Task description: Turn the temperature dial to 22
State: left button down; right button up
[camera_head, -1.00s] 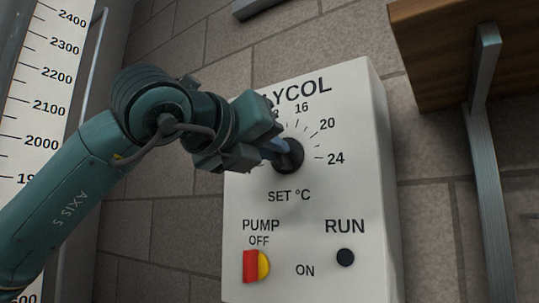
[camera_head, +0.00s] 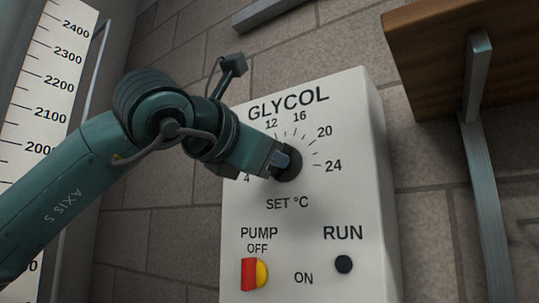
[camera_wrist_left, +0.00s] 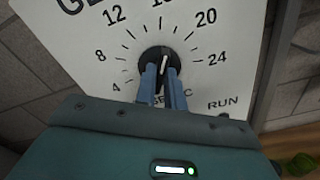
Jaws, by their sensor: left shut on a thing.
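The temperature dial (camera_head: 289,164) is a round black knob on a white GLYCOL panel (camera_head: 240,215), with a printed scale up to 24 around it. In the left wrist view the dial (camera_wrist_left: 147,56) shows a white pointer line, which points up and slightly right, near 16 and well short of 20; the exact reading is hard to tell. My left gripper (camera_head: 276,160) is shut on the dial, coming from the left. Its two blue fingers (camera_wrist_left: 162,78) straddle the knob in the left wrist view and hide its lower part. My right gripper is not in view.
Below the dial are a red and yellow PUMP switch (camera_head: 255,274) and a black RUN button (camera_head: 344,264). A tall graduated scale (camera_head: 50,95) stands at the left. A wooden board (camera_head: 430,60) on a metal bracket (camera_head: 480,150) is at the right.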

pick_arm(q)
jog(key=shift+f+m+p, duration=0.1)
jog(key=shift+m+p, duration=0.4)
jog(key=shift+m, duration=4.1)
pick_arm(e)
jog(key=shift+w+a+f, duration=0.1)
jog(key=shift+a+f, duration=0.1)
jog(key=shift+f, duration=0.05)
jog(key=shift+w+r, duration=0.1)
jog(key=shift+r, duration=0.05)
pick_arm(q)
jog(key=c, duration=1.5)
grip_release()
